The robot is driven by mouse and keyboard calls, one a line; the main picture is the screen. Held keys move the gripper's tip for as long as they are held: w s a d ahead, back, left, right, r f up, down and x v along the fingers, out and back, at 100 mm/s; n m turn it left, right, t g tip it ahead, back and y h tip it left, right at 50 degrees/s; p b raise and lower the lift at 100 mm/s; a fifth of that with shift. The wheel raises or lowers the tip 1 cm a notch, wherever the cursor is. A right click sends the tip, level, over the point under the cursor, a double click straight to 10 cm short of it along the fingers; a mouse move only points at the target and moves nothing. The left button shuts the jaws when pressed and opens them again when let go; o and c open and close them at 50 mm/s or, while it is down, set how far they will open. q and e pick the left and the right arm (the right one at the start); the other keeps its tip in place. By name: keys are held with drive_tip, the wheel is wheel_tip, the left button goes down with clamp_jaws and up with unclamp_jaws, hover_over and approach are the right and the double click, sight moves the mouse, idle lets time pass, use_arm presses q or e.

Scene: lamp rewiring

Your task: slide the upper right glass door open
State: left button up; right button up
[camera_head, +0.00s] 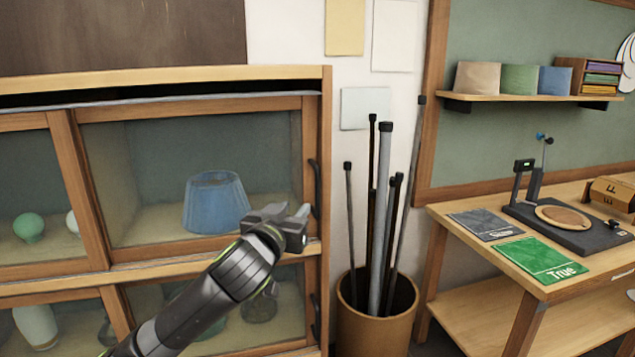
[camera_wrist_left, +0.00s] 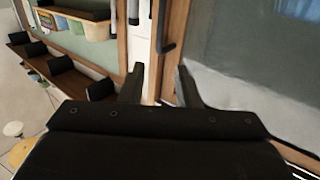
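The upper right glass door (camera_head: 140,180) has a wooden frame and stands closed at the cabinet's right side. Its dark vertical handle (camera_head: 315,188) is on the right stile, and a dark handle (camera_wrist_left: 164,28) also shows at the top of the left wrist view. My left gripper (camera_head: 293,216) is in front of the door's lower right corner, just left of and below the handle. In the left wrist view its two fingers (camera_wrist_left: 160,88) are apart, with nothing held between them. The handle lies beyond the fingertips. My right gripper is not in view.
A blue lampshade (camera_head: 216,203) stands behind the glass. Lower doors, with another handle (camera_head: 315,316), are below. A bin (camera_head: 375,335) of upright poles stands close to the cabinet's right. A workbench (camera_head: 530,280) with mats and a device is further right.

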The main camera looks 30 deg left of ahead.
sight(316, 184)
use_arm(q)
drive_tip(key=p+x, duration=0.4)
drive_tip(key=x, duration=1.2)
drive_tip(key=shift+w+f, duration=0.1)
drive_tip(key=shift+c, duration=0.2)
clamp_jaws()
